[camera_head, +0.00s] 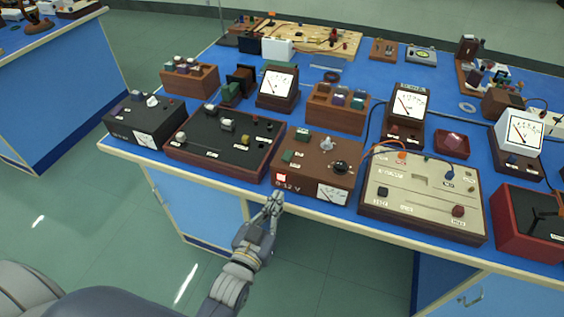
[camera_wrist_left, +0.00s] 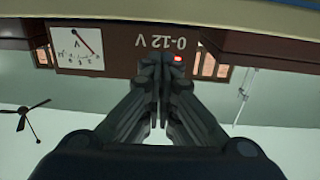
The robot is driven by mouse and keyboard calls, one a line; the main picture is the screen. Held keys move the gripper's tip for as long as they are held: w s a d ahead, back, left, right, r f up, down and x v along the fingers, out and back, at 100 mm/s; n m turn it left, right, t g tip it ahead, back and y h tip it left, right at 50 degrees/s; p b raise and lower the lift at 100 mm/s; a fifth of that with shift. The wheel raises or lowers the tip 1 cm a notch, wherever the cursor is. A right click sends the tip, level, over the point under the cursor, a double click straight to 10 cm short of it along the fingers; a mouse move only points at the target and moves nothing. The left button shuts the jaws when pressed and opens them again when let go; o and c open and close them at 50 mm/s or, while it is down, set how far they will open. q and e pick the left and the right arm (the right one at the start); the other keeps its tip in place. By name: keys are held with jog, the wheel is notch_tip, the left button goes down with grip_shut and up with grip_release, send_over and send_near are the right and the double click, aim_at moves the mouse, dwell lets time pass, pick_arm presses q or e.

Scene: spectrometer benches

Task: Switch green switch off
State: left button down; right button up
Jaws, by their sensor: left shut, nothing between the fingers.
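A brown power supply box (camera_head: 313,172) marked 0-12 V stands at the table's front edge. Two small green parts, a rear one (camera_head: 301,134) and a front one (camera_head: 287,156), sit on its top; I cannot tell which is the green switch. A small lit red part (camera_head: 281,177) is on its front face and also shows in the left wrist view (camera_wrist_left: 177,58). My left gripper (camera_head: 275,198) is shut and empty, just in front of and below that face. In the left wrist view its fingertips (camera_wrist_left: 160,62) overlap the upside-down front panel; contact cannot be told. My right gripper is not in view.
A dark red-framed box (camera_head: 228,143) stands left of the power supply and a cream panel (camera_head: 420,190) right of it. A wooden block with coloured parts (camera_head: 337,115) is behind. An orange wire (camera_head: 381,145) arches nearby. Open floor lies in front of the table.

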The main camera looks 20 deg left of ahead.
pick_arm(q)
notch_tip(320, 180, up, 10)
jog(key=a+t, duration=0.1)
jog(key=t, duration=0.1)
jog(key=shift+s+a+f+b, duration=0.2)
jog(key=shift+a+f+b, duration=0.05)
jog(key=shift+a+b, duration=0.1)
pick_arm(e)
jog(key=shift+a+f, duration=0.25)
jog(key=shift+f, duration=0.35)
pick_arm(q)
jog(key=shift+w, duration=0.1)
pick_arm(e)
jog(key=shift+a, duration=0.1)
pick_arm(q)
notch_tip(320, 180, up, 2)
jog(key=p, duration=0.2)
send_over(282, 167)
jog(key=shift+w+r, duration=0.1)
notch_tip(282, 167, down, 3)
jog(key=shift+r, duration=0.15)
jog(key=shift+f, duration=0.8)
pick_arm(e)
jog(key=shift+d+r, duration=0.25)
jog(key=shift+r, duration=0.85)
